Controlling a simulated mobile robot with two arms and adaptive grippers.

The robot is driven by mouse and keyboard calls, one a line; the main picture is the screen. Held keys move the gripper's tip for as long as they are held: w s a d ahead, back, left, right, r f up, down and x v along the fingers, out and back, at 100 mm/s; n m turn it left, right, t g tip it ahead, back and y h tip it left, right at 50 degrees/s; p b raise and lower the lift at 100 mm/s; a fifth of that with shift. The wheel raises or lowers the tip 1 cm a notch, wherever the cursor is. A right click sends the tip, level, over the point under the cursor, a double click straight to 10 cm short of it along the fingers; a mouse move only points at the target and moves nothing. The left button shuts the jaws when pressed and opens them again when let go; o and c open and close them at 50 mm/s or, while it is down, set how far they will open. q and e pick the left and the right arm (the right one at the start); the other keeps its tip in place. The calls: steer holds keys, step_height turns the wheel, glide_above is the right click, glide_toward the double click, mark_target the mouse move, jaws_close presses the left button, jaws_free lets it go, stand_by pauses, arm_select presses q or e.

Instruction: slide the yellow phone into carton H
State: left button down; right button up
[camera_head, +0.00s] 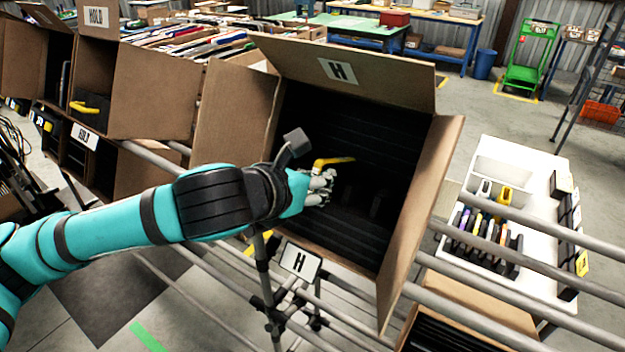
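Carton H (432,190) is a tilted brown box with open flaps, an H label on its upper flap and a dark, ribbed inside. My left gripper (325,186) is at its mouth, against the dark inside. The yellow phone (333,161) shows as a thin yellow edge just above the fingers; the rest of it is hidden or blends into the dark. The fingers are right at the phone, but I cannot tell whether they are closed on it. My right gripper is not in view.
Grey rails (520,262) run in front of the carton. A second H sign (300,261) stands below its mouth. A HOLD carton (155,90) is at the left. A white tray (540,150) with several phones is at the right.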

arm_select(q)
steer(key=shift+b+x, duration=0.3)
steer(key=shift+x, duration=1.4)
steer(key=shift+w+d+f, duration=0.3)
steer(key=shift+d+f, duration=0.05)
steer(key=shift+f, duration=0.1)
stand_by(0.7)
stand_by(0.3)
steer(key=c, duration=1.2)
jaws_free()
